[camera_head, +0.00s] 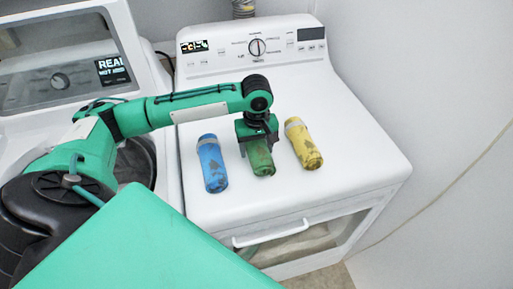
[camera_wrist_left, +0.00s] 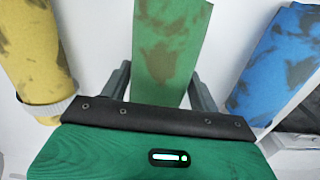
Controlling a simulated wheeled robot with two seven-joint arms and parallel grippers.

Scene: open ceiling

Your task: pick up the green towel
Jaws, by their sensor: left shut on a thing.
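The green towel (camera_head: 261,158) is a rolled, brown-stained bundle lying on the white dryer top, between a blue roll and a yellow roll. In the left wrist view the green towel (camera_wrist_left: 168,50) runs up from between the fingers. My left gripper (camera_head: 257,135) comes down from above on the far part of the green towel and is shut on it. In the left wrist view my left gripper (camera_wrist_left: 163,92) has one finger on each side of the towel. The towel's far end is hidden under the gripper. My right gripper is not in view.
A blue rolled towel (camera_head: 212,164) lies to the left and a yellow one (camera_head: 304,144) to the right, both close to the gripper. The dryer's control panel (camera_head: 250,48) rises behind. An open washer (camera_head: 60,75) stands at left. The dryer top is clear at right.

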